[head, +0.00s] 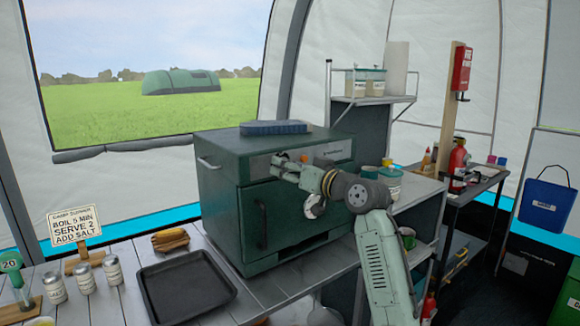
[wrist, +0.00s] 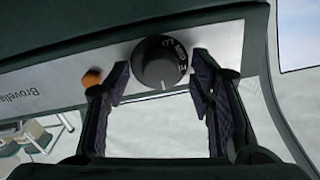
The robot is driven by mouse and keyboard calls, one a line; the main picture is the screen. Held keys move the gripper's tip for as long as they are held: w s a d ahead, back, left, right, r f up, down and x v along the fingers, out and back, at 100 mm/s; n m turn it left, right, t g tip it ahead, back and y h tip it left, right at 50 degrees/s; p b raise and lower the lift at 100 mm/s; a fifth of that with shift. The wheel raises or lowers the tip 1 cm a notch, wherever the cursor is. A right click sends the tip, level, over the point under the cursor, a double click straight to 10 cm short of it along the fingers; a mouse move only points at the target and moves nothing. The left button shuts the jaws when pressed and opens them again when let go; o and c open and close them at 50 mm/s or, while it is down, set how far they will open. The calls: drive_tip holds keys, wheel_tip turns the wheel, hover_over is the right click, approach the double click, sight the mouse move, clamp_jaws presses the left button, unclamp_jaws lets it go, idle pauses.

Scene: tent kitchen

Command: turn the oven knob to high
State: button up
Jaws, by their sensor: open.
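The dark green oven (head: 222,190) stands on the counter with a silver control panel across its upper front. In the wrist view, a round dark oven knob (wrist: 160,62) with white lettering sits on the silver panel. The lettering is hard to read, and a short white mark shows near the knob's lower edge. My gripper (wrist: 163,82) is open, with one finger on each side of the knob. The left fingertip is close to the knob; I cannot tell if it touches. In the head view my gripper (head: 285,160) is at the panel and hides the knob.
An orange hexagonal piece (wrist: 92,77) is on the panel beside the left finger. A blue item (head: 273,128) lies on the oven top. A black baking tray (head: 187,290), shakers (head: 84,278) and a sign (head: 75,226) are on the counter. Jars (head: 389,180) stand right of the oven.

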drive_tip(key=c, duration=1.2)
drive_tip(key=shift+o, duration=0.2)
drive_tip(key=shift+n+b, duration=0.3)
drive_tip(key=n+h+b, duration=0.1)
drive_tip(key=n+b, duration=0.4)
drive_tip(key=n, duration=0.7)
drive_tip(key=shift+r+n+b, duration=0.1)
drive_tip(key=shift+n+b, duration=0.2)
drive_tip(key=shift+b, duration=0.1)
